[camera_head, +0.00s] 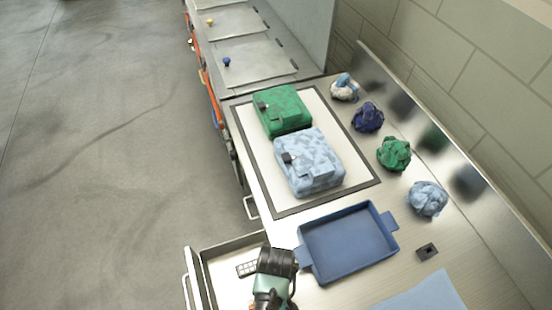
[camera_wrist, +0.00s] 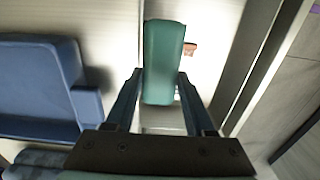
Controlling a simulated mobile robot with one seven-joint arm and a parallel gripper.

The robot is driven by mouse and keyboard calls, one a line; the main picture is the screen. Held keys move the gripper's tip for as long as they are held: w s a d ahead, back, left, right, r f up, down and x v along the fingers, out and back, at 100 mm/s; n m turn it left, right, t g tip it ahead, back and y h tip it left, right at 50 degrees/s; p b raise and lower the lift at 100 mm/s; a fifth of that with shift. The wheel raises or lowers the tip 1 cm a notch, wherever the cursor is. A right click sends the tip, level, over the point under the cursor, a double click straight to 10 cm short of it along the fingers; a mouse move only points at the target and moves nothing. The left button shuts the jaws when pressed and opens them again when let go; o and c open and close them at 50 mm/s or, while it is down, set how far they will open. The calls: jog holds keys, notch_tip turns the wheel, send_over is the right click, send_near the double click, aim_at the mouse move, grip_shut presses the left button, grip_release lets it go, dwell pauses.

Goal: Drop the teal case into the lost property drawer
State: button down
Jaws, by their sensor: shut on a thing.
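The teal case (camera_wrist: 163,58) shows in the wrist view as a rounded block between the two fingers of my gripper (camera_wrist: 160,76). The gripper is shut on it. In the head view my gripper (camera_head: 274,268) is at the bottom, over the right part of the open drawer (camera_head: 233,246), close to the worktop edge. A teal shape shows there by the dark gripper, but I cannot tell clearly whether it is the case. The case appears held above the drawer. Part of the drawer's inside is hidden by the gripper.
A blue tray (camera_head: 348,243) stands on the worktop just right of the drawer. Green (camera_head: 283,110) and pale blue (camera_head: 309,162) bags lie on a framed mat behind. Several crumpled bundles line the back. A dark gridded item (camera_head: 247,269) lies in the drawer.

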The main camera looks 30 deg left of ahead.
jog(key=shift+c, duration=0.9)
grip_release()
notch_tip(320, 180, up, 13)
jog(key=shift+b, duration=0.4)
